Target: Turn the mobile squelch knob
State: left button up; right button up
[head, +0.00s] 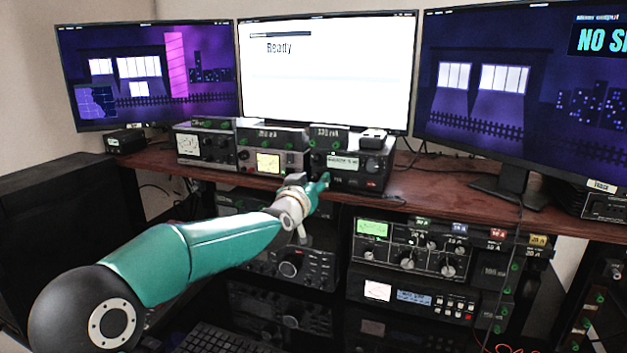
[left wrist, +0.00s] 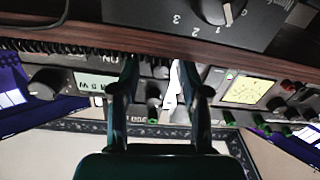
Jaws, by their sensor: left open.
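A black radio (head: 352,166) with a small lit display stands on the wooden shelf, below the middle monitor. I cannot read which of its controls is the mobile squelch knob. In the left wrist view, which looks upside down, a display (left wrist: 90,84) and a large dark knob (left wrist: 45,82) show left of the fingers. My left gripper (head: 322,184) is at the shelf's front edge, in front of that radio. In the left wrist view its two fingers (left wrist: 160,90) are apart, with nothing clearly held between them. My right gripper is out of view.
Metered grey units (head: 270,161) stand to the left on the shelf (head: 425,189). A rack radio with several knobs (head: 410,248) is below it. A numbered pointer knob (left wrist: 228,14) is near the top of the wrist view. Monitors (head: 325,75) stand behind.

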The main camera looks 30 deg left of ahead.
pick_arm(q)
grip_shut()
jog(key=shift+r+m+p, duration=0.1)
jog(key=shift+m+p, duration=0.45)
jog(key=shift+m, duration=0.85)
jog(key=shift+m+p, duration=0.4)
jog(key=shift+m, duration=0.7)
grip_release()
jog(key=shift+w, duration=0.1)
